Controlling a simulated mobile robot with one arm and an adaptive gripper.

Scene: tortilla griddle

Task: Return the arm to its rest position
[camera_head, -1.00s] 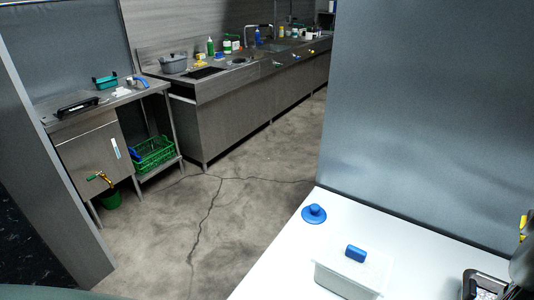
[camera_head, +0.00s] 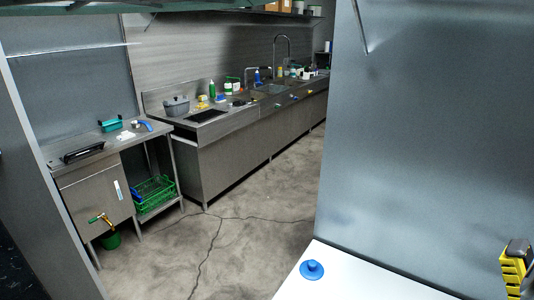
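My gripper cannot be made out in the head view. A yellow ridged piece with a grey-black top (camera_head: 515,268) shows at the lower right edge, cut off by the frame. I cannot tell whether it is part of my arm. The task names no other object.
A white counter (camera_head: 365,285) with a blue knobbed lid (camera_head: 312,269) lies at the front, beside a tall grey panel (camera_head: 430,130). Across the open cracked floor (camera_head: 240,235) stand a steel sink counter (camera_head: 250,150) and a side table (camera_head: 95,155) with a green crate (camera_head: 154,194) below.

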